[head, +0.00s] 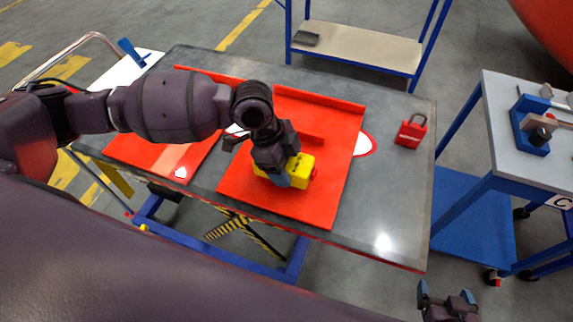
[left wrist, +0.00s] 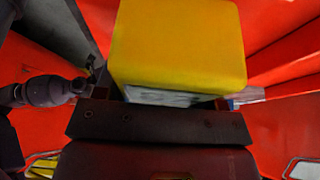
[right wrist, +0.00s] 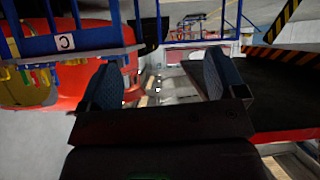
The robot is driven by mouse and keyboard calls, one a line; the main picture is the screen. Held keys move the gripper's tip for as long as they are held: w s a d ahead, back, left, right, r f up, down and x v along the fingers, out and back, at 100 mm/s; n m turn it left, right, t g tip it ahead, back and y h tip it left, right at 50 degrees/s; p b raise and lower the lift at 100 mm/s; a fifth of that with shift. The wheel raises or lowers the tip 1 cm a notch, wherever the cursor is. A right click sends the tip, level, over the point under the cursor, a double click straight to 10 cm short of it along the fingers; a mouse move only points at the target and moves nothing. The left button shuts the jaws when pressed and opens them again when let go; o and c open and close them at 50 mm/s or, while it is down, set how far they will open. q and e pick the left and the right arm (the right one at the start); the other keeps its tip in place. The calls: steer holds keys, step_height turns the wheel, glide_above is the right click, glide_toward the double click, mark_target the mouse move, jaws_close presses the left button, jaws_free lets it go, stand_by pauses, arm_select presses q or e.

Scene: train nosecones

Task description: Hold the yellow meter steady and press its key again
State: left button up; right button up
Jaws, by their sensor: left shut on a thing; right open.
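The yellow meter (head: 301,170) is a small block on the red panel (head: 327,205) in the middle of the table. My left gripper (head: 281,174) is shut on it from above. The meter (left wrist: 180,45) fills the upper middle of the left wrist view, with a grey-white patch at its lower edge. My right gripper (head: 449,303) is open and empty at the bottom right, beyond the table's front edge. Its two blue-padded fingers (right wrist: 160,85) stand apart in the right wrist view.
A red padlock-shaped item (head: 410,131) stands at the table's right end. A second red panel (head: 160,155) lies on the left. A blue trolley (head: 500,120) with tools stands to the right.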

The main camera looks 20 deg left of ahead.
arm_select(q)
steer(key=shift+s+a+f, duration=0.1)
steer(key=shift+s+f, duration=0.05)
steer(key=shift+f, duration=0.1)
steer(key=shift+f+b, duration=0.9)
steer(key=shift+b, duration=0.3)
steer(key=shift+f, duration=0.15)
arm_select(e)
steer(key=shift+w+a+f, duration=0.2)
steer(key=shift+w+f, duration=0.3)
steer(key=shift+w, duration=0.05)
